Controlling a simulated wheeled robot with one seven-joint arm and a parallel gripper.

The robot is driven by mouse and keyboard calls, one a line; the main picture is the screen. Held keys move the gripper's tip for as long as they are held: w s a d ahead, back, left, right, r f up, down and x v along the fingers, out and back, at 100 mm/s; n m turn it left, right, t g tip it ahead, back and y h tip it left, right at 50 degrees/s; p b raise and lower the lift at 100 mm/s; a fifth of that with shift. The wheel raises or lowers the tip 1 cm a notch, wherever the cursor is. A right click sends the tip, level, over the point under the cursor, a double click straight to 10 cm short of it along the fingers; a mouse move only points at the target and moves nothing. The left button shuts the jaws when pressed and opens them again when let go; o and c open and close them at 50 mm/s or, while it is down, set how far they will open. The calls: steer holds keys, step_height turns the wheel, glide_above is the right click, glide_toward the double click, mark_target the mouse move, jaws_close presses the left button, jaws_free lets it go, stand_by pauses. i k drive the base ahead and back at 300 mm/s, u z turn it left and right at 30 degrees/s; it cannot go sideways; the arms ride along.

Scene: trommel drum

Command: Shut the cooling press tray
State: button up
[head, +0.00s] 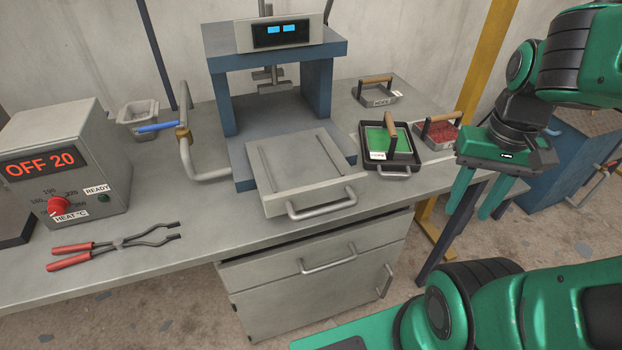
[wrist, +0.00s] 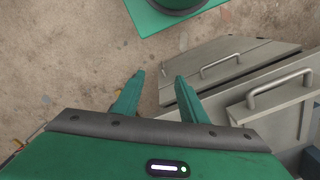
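The cooling press tray (head: 300,171) is a flat grey metal tray with side rails and a curved front handle (head: 321,209). In the head view it sticks out of the blue press (head: 290,108) towards the front edge of the bench. Its handle also shows at the right of the wrist view (wrist: 280,92). My gripper (head: 477,213) is open and empty, pointing down to the right of the bench, well apart from the tray. Its two green fingers show in the wrist view (wrist: 154,92) above the floor.
A black tray (head: 371,160) with a green slab stands right of the press, beside a box with red pieces (head: 439,132). A heater box (head: 66,160) and red-handled tongs (head: 118,244) are at left. A drawer (head: 315,258) under the bench stands slightly out.

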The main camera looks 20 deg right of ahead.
mark_target(293, 172)
steer(key=u, duration=0.8)
steer(key=k, duration=1.15)
steer(key=z, duration=0.7)
steer(key=i, duration=1)
steer(key=u, duration=0.05)
